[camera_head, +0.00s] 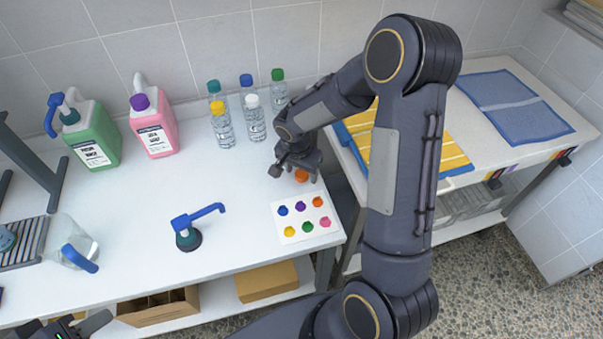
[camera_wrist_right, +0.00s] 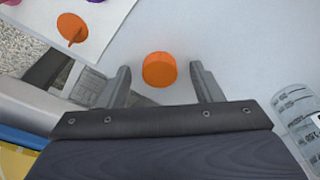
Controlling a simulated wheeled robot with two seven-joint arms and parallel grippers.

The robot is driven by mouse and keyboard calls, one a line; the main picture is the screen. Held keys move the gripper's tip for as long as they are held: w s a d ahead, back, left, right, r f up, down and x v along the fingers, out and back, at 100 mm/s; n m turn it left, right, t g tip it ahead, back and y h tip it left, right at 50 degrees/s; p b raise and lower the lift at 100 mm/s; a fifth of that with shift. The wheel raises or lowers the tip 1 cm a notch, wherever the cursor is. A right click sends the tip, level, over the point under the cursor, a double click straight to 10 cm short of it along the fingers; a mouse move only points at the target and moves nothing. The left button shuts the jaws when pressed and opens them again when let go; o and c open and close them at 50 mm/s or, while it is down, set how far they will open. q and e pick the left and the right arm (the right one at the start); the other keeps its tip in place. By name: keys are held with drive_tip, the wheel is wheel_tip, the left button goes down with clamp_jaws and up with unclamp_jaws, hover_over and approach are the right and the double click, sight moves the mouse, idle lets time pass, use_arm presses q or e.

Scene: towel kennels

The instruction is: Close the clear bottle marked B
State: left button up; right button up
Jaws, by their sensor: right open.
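An orange cap (camera_head: 301,175) sits on the white table under my right gripper (camera_head: 296,163). In the right wrist view the cap (camera_wrist_right: 159,69) lies between the two fingers of my right gripper (camera_wrist_right: 163,84), which are open with a gap on each side. Several clear bottles stand at the back, including ones with yellow (camera_head: 219,108), white (camera_head: 252,102) and green (camera_head: 278,75) caps. In the right wrist view a clear bottle (camera_wrist_right: 298,115) is cut off at the right edge. The letter B is not legible. My left gripper (camera_head: 68,325) is partly cut off at the bottom left.
A white card (camera_head: 283,230) with several coloured pieces lies near the table's right edge. A blue pump head (camera_head: 187,236) stands mid-table. Green (camera_head: 95,143) and pink (camera_head: 153,125) jugs stand at the back, a clear pitcher (camera_head: 68,243) at left. The table's middle is mostly clear.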

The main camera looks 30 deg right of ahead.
drive_tip(key=c, duration=1)
drive_tip(key=shift+c, duration=0.2)
drive_tip(key=shift+r, duration=0.15)
drive_tip(key=shift+r, duration=0.25)
wheel_tip(320, 180, up, 2)
drive_tip(key=shift+r, duration=0.1)
use_arm(q)
drive_tip(key=shift+f+b, duration=0.9)
use_arm(e)
drive_tip(key=s+a+r, duration=0.9)
drive_tip(key=s+r, duration=0.1)
drive_tip(key=shift+a, duration=0.35)
use_arm(q)
drive_tip(key=shift+o, duration=0.4)
use_arm(e)
drive_tip(key=shift+s, duration=0.1)
